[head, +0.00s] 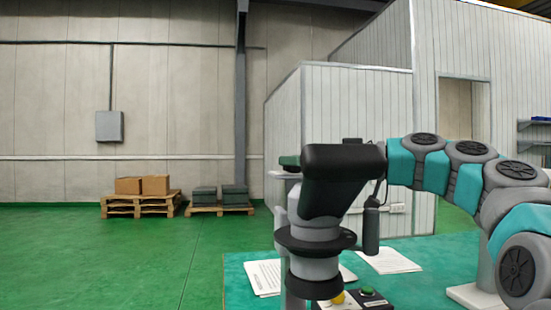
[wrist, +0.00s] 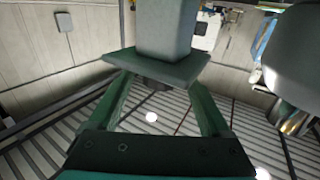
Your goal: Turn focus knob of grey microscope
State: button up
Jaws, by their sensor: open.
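The grey microscope (head: 318,268) stands large in the middle of the head view, with a black slanted upper part and a wide black ring low on its body. I cannot pick out its focus knob for sure. In the wrist view my gripper (wrist: 160,90) is open, its two green fingers spread apart. A grey block with a flat plate (wrist: 155,66) shows at the fingertips; I cannot tell whether they touch it or which part it is. In the head view my arm reaches from the right behind the microscope's black top, which hides most of the gripper.
A dark cylinder (head: 371,230) hangs right of the microscope. Pallets with boxes (head: 142,186) stand far off by the wall. The floor at left is clear.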

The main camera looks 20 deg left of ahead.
jog(key=a, duration=0.4)
jog(key=shift+s+a+p, duration=0.1)
jog(key=shift+a+p, duration=0.05)
jog(key=shift+p, duration=0.15)
jog(key=shift+c, duration=0.2)
grip_shut()
